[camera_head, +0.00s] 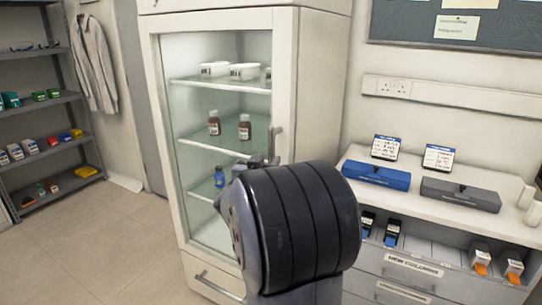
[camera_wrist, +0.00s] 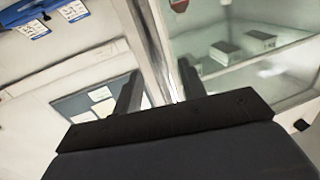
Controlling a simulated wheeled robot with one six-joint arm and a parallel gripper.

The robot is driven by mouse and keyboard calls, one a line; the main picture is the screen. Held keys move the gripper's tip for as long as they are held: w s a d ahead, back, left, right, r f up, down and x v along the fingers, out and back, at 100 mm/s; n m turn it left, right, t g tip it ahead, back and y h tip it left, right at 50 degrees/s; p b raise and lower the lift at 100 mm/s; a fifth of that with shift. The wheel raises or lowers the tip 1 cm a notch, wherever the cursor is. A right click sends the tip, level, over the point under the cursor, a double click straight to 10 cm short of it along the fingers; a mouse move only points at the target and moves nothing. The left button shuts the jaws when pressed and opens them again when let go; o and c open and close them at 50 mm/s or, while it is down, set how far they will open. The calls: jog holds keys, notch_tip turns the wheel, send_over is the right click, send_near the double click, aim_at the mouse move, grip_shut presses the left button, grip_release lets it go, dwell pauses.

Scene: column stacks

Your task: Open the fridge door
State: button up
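The fridge (camera_head: 325,75) is a tall white cabinet with a glass-fronted door (camera_head: 285,70), which appears shut. The door's upright grey handle (camera_head: 274,143) is on its right edge; my arm hides its lower end. In the head view my gripper (camera_head: 257,162) shows only as a small dark part near the handle's lower end. In the wrist view my gripper (camera_wrist: 160,68) has its two dark fingers apart. A pale upright strip of the door edge (camera_wrist: 153,40) runs between them in the picture. I cannot tell whether either finger touches the handle.
White boxes (camera_head: 245,71), brown bottles (camera_head: 245,127) and a blue bottle (camera_head: 219,176) stand on the fridge shelves. A counter (camera_head: 400,200) with drawers and blue and grey trays is at right. Shelving (camera_head: 40,100) stands at left. The floor (camera_head: 110,235) at left is clear.

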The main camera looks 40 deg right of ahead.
aim_at(270, 156)
jog(key=shift+x, duration=2.25)
grip_shut()
